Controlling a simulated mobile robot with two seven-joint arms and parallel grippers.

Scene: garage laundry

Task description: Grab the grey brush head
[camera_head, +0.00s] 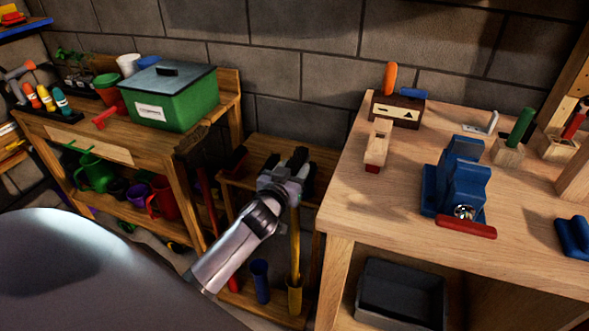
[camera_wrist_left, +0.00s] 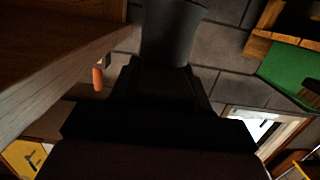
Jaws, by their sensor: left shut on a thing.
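My left gripper (camera_head: 297,160) is over the low wooden tool rack between the two benches. It is shut on a grey, tapered piece that looks like the grey brush head. In the left wrist view this grey piece (camera_wrist_left: 172,32) stands out past the dark gripper body at the top. In the head view the gripper mostly hides it. A yellow handle (camera_head: 295,245) stands upright below the gripper in a yellow cup; whether it joins the grey piece is hidden. My right gripper is not in view.
The rack (camera_head: 262,150) stands against the block wall, with a blue cup (camera_head: 260,280) low down. The right workbench (camera_head: 350,205) carries a blue vise (camera_head: 458,185) and a wooden plane (camera_head: 377,145). A green box (camera_head: 172,100) sits on the left bench.

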